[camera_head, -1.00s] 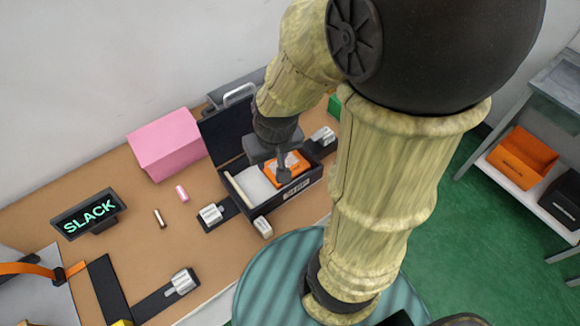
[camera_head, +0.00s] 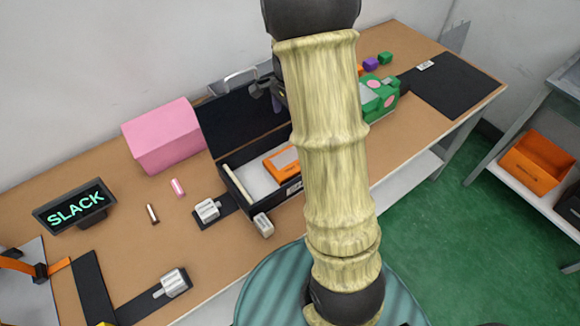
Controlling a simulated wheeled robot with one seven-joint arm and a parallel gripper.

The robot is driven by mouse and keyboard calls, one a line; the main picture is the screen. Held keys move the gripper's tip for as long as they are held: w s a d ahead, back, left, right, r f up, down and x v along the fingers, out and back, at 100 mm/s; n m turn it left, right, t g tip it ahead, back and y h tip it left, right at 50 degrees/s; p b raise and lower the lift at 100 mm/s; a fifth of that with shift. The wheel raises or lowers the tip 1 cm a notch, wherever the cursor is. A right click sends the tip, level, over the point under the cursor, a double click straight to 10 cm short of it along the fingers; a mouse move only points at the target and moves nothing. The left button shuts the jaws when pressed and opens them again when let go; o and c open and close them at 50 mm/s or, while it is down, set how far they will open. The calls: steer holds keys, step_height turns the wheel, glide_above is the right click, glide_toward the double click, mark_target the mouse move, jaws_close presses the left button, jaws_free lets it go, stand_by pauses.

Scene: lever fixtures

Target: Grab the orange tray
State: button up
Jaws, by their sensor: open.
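An orange open-topped tray (camera_head: 537,163) sits on the grey shelf unit at the far right. A second orange item (camera_head: 282,163), flat with a pale top, lies inside the open black case (camera_head: 262,205) on the table; my arm hides its right side.
A pink box (camera_head: 163,135) stands left of the case. A SLACK sign (camera_head: 75,207), small cylinders and white lever fixtures (camera_head: 206,209) are on the brown table. Green floor separates the table and shelf.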

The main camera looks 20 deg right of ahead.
steer(key=shift+r, duration=0.1)
glide_above(289, 160)
steer(key=f, duration=0.6)
steer(key=f+p, duration=0.1)
steer(key=f, duration=0.5)
steer(key=shift+w+d+f, duration=0.15)
steer(key=shift+d, duration=0.05)
steer(key=shift+a+f+p, duration=0.15)
steer(key=shift+f+p, duration=0.35)
steer(key=shift+f, duration=2.1)
steer(key=shift+s, duration=0.2)
steer(key=shift+c, duration=0.4)
steer(key=c, duration=0.8)
